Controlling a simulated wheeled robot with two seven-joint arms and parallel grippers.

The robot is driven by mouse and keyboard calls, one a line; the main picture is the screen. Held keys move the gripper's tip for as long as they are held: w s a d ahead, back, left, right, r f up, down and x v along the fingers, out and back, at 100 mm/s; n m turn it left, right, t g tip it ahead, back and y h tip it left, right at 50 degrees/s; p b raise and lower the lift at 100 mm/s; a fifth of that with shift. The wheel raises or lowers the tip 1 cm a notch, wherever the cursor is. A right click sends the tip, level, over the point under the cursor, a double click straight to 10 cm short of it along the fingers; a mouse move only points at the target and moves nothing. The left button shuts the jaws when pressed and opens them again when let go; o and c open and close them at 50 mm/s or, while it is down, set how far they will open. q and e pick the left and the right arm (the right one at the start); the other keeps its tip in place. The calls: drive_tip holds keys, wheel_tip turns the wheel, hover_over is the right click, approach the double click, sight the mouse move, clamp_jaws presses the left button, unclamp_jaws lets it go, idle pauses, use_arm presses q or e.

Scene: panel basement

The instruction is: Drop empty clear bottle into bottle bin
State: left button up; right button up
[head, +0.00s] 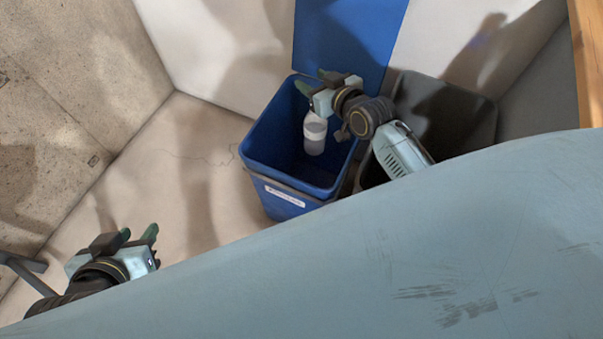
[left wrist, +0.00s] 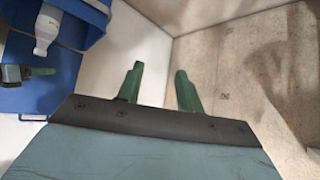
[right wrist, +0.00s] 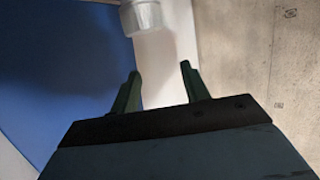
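The clear bottle (head: 315,133) is inside the opening of the blue bottle bin (head: 265,150), upright, below my right gripper (head: 314,82). It also shows in the left wrist view (left wrist: 46,28), apart from the right gripper's fingers. In the right wrist view, part of the bottle (right wrist: 142,16) shows beyond the fingertips, and the fingers (right wrist: 160,85) are spread with no bottle between them. Whether the bottle touches the bin floor I cannot tell. My left gripper (head: 139,234) is open and empty, low at the left, away from the bin.
The bin's blue lid (head: 350,35) stands raised against the back wall. A dark bin (head: 455,115) stands just right of the blue bin, partly behind my right arm. The floor (head: 185,170) left of the blue bin is clear. A wooden edge (head: 588,60) is at the far right.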

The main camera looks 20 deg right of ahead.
drive_tip(key=shift+o, duration=0.5)
use_arm(q)
drive_tip(key=s+a+f+g+y+p, duration=0.25)
drive_tip(key=s+a+f+g, duration=0.2)
drive_tip(key=s, duration=0.35)
wheel_tip(320, 180, down, 7)
drive_tip(key=w+g+p, duration=0.1)
drive_tip(key=p, duration=0.1)
drive_tip(key=shift+a+r, duration=0.15)
drive_tip(key=shift+a, duration=0.25)
use_arm(e)
wheel_tip(320, 180, up, 10)
use_arm(q)
drive_tip(key=shift+g, duration=0.25)
